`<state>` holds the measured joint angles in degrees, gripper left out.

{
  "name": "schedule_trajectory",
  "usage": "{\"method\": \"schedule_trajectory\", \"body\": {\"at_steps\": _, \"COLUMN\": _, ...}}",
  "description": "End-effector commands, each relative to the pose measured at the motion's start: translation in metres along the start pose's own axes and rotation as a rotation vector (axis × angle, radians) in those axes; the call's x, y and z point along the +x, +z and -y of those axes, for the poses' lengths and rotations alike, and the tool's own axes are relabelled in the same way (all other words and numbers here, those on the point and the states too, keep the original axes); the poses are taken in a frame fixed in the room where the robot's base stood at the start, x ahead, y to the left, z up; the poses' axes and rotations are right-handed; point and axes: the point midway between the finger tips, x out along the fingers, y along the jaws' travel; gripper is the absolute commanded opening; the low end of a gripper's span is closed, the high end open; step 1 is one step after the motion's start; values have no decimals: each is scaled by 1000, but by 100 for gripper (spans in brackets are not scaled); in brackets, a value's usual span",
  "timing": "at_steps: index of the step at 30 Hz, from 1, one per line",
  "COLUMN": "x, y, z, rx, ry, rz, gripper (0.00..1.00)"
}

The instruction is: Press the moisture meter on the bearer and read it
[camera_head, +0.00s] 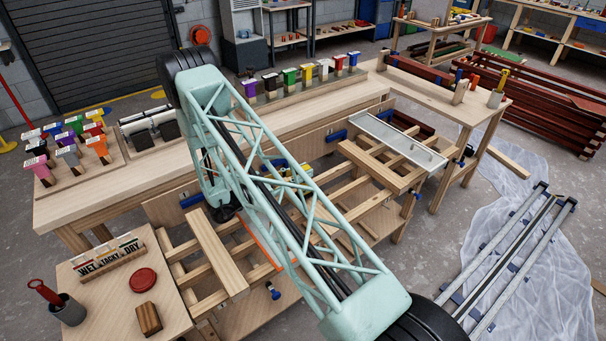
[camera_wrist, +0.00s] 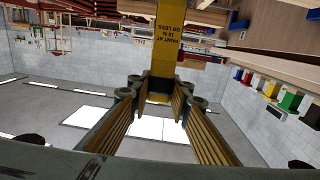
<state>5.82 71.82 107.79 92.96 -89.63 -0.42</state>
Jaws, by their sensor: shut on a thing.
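My gripper (camera_wrist: 160,97) is shut on a yellow block-like thing (camera_wrist: 170,45), which I take to be the moisture meter. Its black print, upside down in the wrist view, reads "PAINT AT 15 % OR LESS". Its reading is not visible. In the head view my own arm covers most of the gripper area. A small yellow patch (camera_head: 298,171) shows there behind the arm; I cannot tell if it is the meter. Pale wooden bars (camera_head: 217,252) lie on the rack in front of the bench. I cannot tell which is the bearer, or whether the meter touches it.
A long workbench (camera_head: 120,190) runs behind the rack, with colourful brushes (camera_head: 305,75) along it. A side table (camera_head: 85,272) holds a WET/TACKY/DRY block (camera_head: 108,257), a red disc (camera_head: 142,280) and a cup (camera_head: 68,310). A metal tray (camera_head: 400,140) lies at right.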

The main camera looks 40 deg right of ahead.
Motion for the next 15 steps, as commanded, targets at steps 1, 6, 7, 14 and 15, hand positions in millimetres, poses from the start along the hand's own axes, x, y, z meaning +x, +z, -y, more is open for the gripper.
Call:
{"method": "schedule_trajectory", "body": {"at_steps": 1, "x": 0, "y": -4, "z": 0, "rx": 1, "ry": 0, "rz": 0, "gripper": 10}}
{"method": "schedule_trajectory", "body": {"at_steps": 6, "x": 0, "y": -12, "z": 0, "rx": 1, "ry": 0, "rz": 0, "gripper": 10}}
{"method": "schedule_trajectory", "body": {"at_steps": 7, "x": 0, "y": -14, "z": 0, "rx": 1, "ry": 0, "rz": 0, "gripper": 10}}
{"method": "schedule_trajectory", "body": {"at_steps": 14, "x": 0, "y": -25, "z": 0, "rx": 1, "ry": 0, "rz": 0, "gripper": 10}}
{"method": "schedule_trajectory", "body": {"at_steps": 15, "x": 0, "y": -26, "z": 0, "rx": 1, "ry": 0, "rz": 0, "gripper": 10}}
